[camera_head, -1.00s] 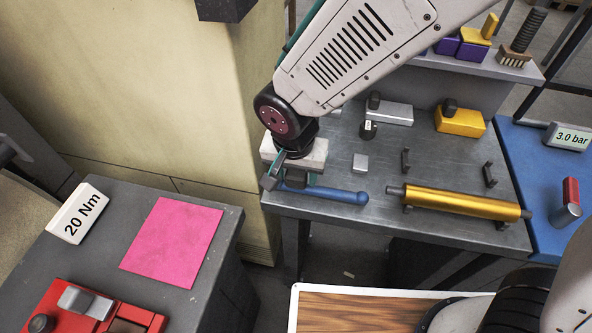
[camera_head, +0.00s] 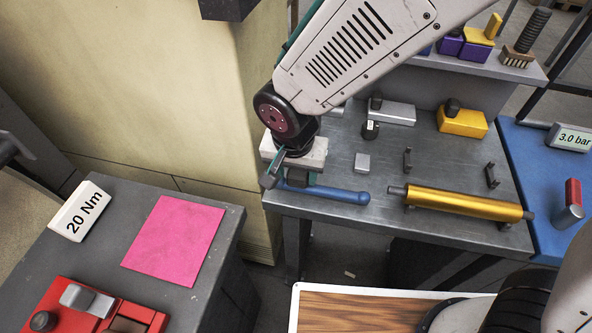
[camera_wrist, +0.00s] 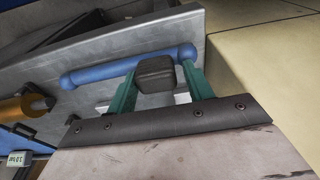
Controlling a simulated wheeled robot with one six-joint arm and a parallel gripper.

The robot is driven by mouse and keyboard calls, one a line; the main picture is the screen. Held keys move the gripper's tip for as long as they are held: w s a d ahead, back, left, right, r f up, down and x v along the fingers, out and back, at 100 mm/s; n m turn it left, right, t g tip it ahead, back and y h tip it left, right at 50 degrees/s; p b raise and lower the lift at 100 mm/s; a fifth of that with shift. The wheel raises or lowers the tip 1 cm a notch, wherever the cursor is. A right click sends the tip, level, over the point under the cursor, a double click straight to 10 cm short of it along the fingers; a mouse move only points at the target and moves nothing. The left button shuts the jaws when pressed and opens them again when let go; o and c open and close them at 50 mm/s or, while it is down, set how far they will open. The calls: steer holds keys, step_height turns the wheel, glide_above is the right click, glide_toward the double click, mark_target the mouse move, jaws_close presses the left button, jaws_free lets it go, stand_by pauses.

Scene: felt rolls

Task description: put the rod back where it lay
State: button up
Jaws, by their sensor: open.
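A blue rod (camera_head: 335,194) with rounded ends lies flat on the grey metal table (camera_head: 385,215), along its front left edge. My gripper (camera_head: 283,181) is open above the rod's left end, with teal fingers. In the wrist view, the rod (camera_wrist: 95,72) runs across beyond the spread fingers of my gripper (camera_wrist: 157,82). A dark block shows between the fingers there and hides part of the rod. I cannot tell whether the fingers touch the rod.
A gold roller (camera_head: 465,204) rests on dark brackets to the right. A silver block (camera_head: 391,113), a yellow block (camera_head: 462,122) and a small grey cube (camera_head: 362,163) stand behind. A beige cabinet (camera_head: 165,90) rises close on the left. The table between cube and rod is clear.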

steer(key=shift+r, duration=0.15)
steer(key=shift+s+d+r, duration=0.2)
steer(key=shift+r, duration=0.8)
steer(key=shift+s+d+r, duration=0.15)
steer(key=shift+r, duration=0.85)
steer(key=shift+s+d+r, duration=0.2)
steer(key=shift+r, duration=0.8)
steer(key=shift+r, duration=0.2)
steer(key=o, duration=0.6)
steer(key=r, duration=0.2)
steer(key=s+r, duration=0.1)
steer(key=r, duration=0.4)
steer(key=shift+s+r, duration=0.15)
steer(key=shift+r, duration=0.2)
